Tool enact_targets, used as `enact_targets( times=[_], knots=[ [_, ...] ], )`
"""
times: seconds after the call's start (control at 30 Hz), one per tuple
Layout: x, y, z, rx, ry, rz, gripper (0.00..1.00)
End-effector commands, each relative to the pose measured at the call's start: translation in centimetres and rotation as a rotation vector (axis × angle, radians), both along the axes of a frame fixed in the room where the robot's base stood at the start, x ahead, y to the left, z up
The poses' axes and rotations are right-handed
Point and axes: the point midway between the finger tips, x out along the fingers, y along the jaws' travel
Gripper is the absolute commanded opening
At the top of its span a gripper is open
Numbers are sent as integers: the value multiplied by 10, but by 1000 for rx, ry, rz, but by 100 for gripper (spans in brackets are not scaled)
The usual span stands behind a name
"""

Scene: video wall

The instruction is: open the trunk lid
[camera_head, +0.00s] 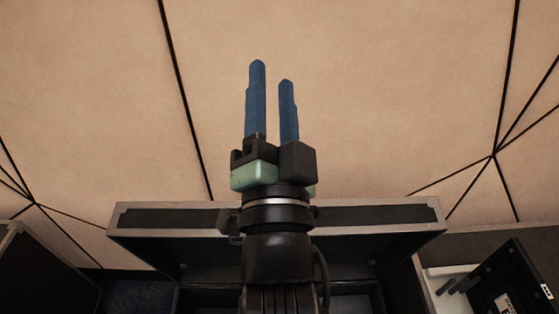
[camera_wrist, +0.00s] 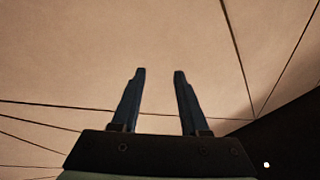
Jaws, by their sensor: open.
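The trunk is a black case with pale metal edging. Its lid (camera_head: 375,217) shows in the head view as a broad panel behind my arm and looks raised, with the dark inside of the case below it. My arm hides the middle of the lid and case. My gripper (camera_head: 272,72) points up above the lid's top edge, its two blue fingers apart and empty. In the wrist view my gripper (camera_wrist: 160,71) is also open, with only the wall or ceiling beyond it and nothing between the fingers. The gripper is not touching the lid.
Beige panels (camera_head: 380,90) with black seams fill the background. Another dark case (camera_head: 40,265) stands at lower left. At lower right is a dark panel with labels (camera_head: 512,285) beside a white surface (camera_head: 445,290). The space around the fingers looks clear.

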Motion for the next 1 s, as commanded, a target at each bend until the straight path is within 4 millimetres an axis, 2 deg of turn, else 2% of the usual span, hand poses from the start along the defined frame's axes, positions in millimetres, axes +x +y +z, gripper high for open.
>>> enact_targets(
  times=[0.03,0.1,0.2,0.3,0.37,0.43,0.5,0.63,0.77,1.0],
  knots=[
    [1,0,-64,103,78,33,44],
    [-3,0,-126,258,160,73,44],
    [-15,0,-201,462,258,105,44],
    [-29,1,-254,620,326,116,44],
    [-36,1,-275,688,354,116,44],
    [-41,2,-289,741,370,117,44],
    [-43,2,-295,769,379,118,44],
    [-35,2,-295,777,379,119,44],
    [-18,2,-293,775,378,120,44],
    [25,3,-295,772,379,120,44]
  ],
)
